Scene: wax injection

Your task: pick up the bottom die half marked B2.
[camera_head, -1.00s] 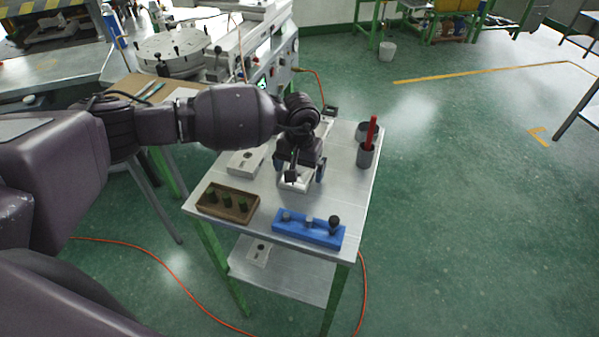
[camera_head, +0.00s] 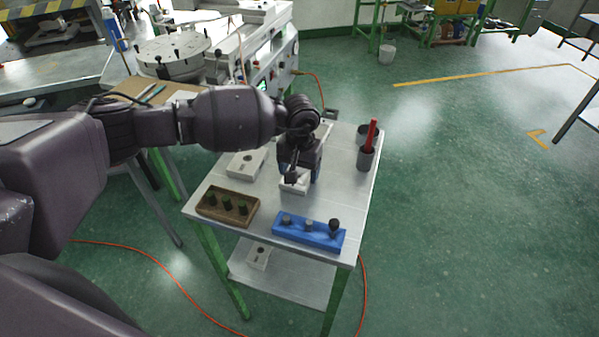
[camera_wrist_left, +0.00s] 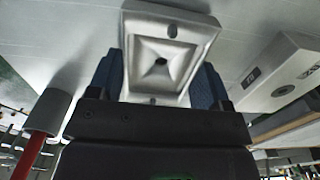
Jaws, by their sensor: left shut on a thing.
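A light grey die half (camera_head: 293,187) lies under my left gripper (camera_head: 299,177) on the metal table. In the left wrist view the die half (camera_wrist_left: 143,88) shows a square hollow with a dark hole in its middle, between the blue fingers of my left gripper (camera_wrist_left: 158,86). The fingers are shut on its two sides. I cannot read a mark on it. A second grey die half (camera_head: 240,165) lies to the left on the table; it also shows in the left wrist view (camera_wrist_left: 280,75) with a small, unreadable mark. My right gripper is not in view.
A grey cup with a red stick (camera_head: 366,160) stands at the right. Another grey block (camera_head: 258,257) lies on the lower shelf.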

